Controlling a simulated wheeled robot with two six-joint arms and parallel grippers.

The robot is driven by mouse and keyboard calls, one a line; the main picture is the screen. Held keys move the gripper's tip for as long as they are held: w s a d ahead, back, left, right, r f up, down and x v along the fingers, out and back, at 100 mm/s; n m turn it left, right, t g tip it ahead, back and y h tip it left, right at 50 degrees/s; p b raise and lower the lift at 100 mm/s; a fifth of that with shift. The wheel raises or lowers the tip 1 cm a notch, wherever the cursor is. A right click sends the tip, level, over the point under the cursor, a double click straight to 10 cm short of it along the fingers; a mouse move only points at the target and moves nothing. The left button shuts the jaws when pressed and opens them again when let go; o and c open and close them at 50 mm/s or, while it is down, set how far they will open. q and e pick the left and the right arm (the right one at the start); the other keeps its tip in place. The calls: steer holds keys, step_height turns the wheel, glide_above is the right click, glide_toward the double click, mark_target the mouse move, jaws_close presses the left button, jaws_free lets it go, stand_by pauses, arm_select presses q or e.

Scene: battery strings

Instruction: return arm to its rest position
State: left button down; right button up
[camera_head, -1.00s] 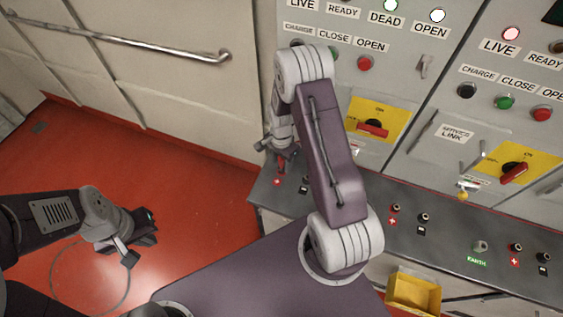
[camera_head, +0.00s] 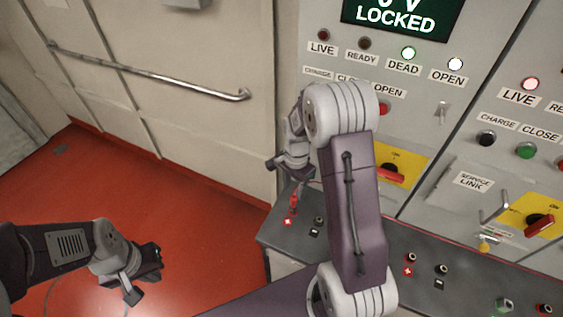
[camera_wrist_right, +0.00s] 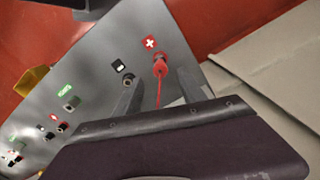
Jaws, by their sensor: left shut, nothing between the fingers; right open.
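My right gripper (camera_head: 291,166) is open and hangs above the left end of the sloping grey socket shelf. My right arm comes up from the bottom and bends over in front of the panel. A red plug (camera_head: 293,202) stands at the red plus label just below the gripper. In the right wrist view the red plug (camera_wrist_right: 160,68), with a thin red lead, shows between the two spread fingers, apparently beyond their tips. My left gripper (camera_head: 142,276) is shut and empty, low over the red floor at the left.
The grey control panel (camera_head: 420,80) has lamps, buttons and a green display reading LOCKED (camera_head: 396,18). Red-handled switches sit on yellow plates (camera_head: 410,165). The socket shelf (camera_head: 390,240) juts out below. A wall handrail (camera_head: 150,75) runs at the left. The red floor (camera_head: 190,205) is open.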

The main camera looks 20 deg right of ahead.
steer(key=shift+f, duration=0.1)
steer(key=s+a+r+n+t+b, duration=0.1)
steer(key=s+a+r+n+b, duration=0.2)
steer(key=a, duration=0.3)
steer(key=s+a+f+n, duration=0.1)
steer(key=s+n, duration=0.9)
steer(key=shift+a+f+n, duration=0.2)
steer(key=shift+a+n, duration=0.05)
steer(key=shift+n, duration=0.15)
